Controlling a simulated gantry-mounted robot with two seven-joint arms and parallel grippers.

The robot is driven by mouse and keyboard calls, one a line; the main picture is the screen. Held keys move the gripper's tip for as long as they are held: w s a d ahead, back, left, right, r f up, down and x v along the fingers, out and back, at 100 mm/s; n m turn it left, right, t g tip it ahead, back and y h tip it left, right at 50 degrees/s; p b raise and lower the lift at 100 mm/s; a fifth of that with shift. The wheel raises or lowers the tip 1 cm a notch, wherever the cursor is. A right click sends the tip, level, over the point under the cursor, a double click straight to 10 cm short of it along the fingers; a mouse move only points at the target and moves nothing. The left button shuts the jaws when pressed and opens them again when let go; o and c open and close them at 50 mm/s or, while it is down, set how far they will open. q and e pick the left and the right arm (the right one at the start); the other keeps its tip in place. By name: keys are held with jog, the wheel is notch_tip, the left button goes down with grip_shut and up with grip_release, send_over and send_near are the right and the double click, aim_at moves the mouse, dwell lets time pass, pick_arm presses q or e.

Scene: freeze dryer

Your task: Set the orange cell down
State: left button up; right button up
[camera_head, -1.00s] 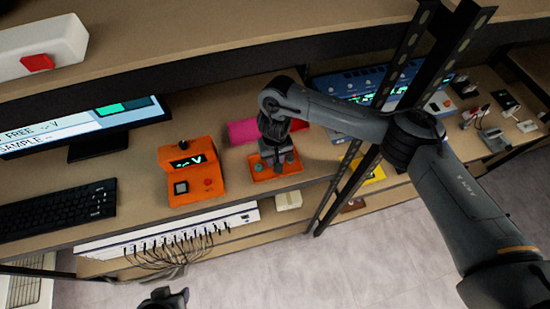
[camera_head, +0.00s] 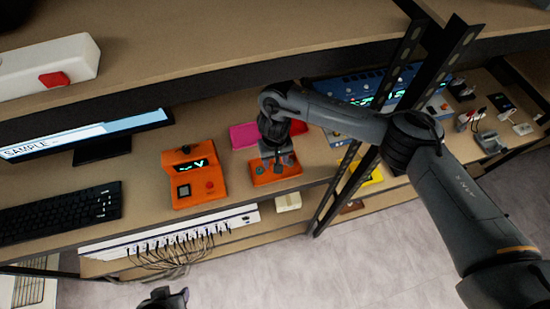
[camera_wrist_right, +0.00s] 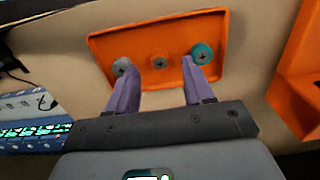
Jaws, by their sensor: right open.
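An orange tray (camera_head: 291,178) lies on the bench under my right gripper (camera_head: 277,160). In the right wrist view the tray (camera_wrist_right: 160,32) holds a grey round cell (camera_wrist_right: 122,66) at left, the orange cell (camera_wrist_right: 160,62) in the middle and a teal cell (camera_wrist_right: 202,54) at right. My right gripper (camera_wrist_right: 158,72) is open. Its fingertips are apart, one on each side of the orange cell in the picture, overlapping the grey and teal cells' edges. Nothing shows held between them. My left gripper (camera_head: 164,297) shows only partly at the bottom edge; its jaws are unclear.
An orange meter box (camera_head: 193,178) stands left of the tray. A pink object (camera_head: 243,135) lies behind it. A keyboard (camera_head: 65,208) is at left. A dark rack upright (camera_head: 335,190) stands right of the tray. The bench front edge is close to the tray.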

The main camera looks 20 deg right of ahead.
notch_tip(320, 180, up, 5)
jog(key=p, duration=0.5)
jog(key=shift+r, duration=0.15)
jog(key=shift+a, duration=0.2)
jog(key=s+a+f+n, duration=0.1)
jog(key=a, duration=0.1)
jog(key=s+a+f+y, duration=0.1)
jog(key=a, duration=0.2)
jog(key=s+a+f+n, duration=0.1)
jog(key=a, duration=0.1)
jog(key=shift+a+f+n+t+y, duration=0.15)
jog(key=shift+n+t+y, duration=0.15)
jog(key=s+a+r+n+t+y, duration=0.2)
jog(key=s+a+y, duration=0.15)
jog(key=a, duration=0.45)
jog(key=s+a+r+n+t+y, duration=0.2)
jog(key=s+a, duration=0.2)
jog(key=a, duration=0.4)
jog(key=s+d+m+h, duration=0.1)
jog(key=s+d+h, duration=0.1)
jog(key=s+d, duration=0.3)
jog(key=s+d+r+m+h, duration=0.1)
jog(key=s+d, duration=0.5)
jog(key=d, duration=0.8)
jog(key=s+d+m+g+h, duration=0.1)
jog(key=s+d+h, duration=0.3)
jog(key=d, duration=0.6)
jog(key=shift+s+d+r, duration=0.15)
jog(key=shift+s+d, duration=0.1)
jog(key=shift+s, duration=0.5)
